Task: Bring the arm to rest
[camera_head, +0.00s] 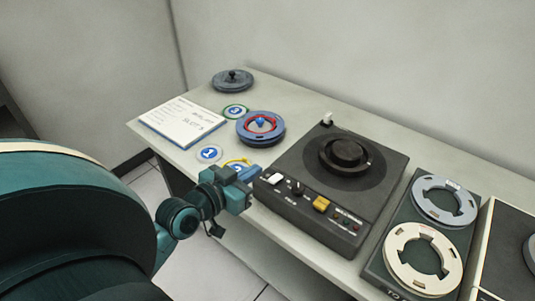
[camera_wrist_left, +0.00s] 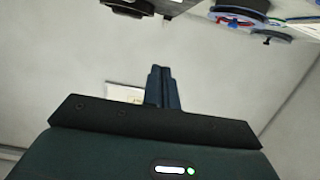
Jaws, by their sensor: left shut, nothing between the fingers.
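My left arm comes in from the left in the head view. Its teal left gripper (camera_head: 251,173) is at the front edge of the table, just left of the black deck's front corner. In the left wrist view the left gripper's fingers (camera_wrist_left: 161,72) are together, with nothing between them. The black deck (camera_head: 376,208) has a round platter (camera_head: 345,153), a white button and a yellow button. I cannot tell whether the gripper touches the table or the deck. My right gripper is not in view.
A blue reel (camera_head: 260,128), a dark lidded disc (camera_head: 232,81), a written card (camera_head: 183,122) and numbered round labels (camera_head: 209,153) lie on the table's left part. A grey ring (camera_head: 444,201) and a cream ring (camera_head: 418,259) lie at the right. Floor shows in front.

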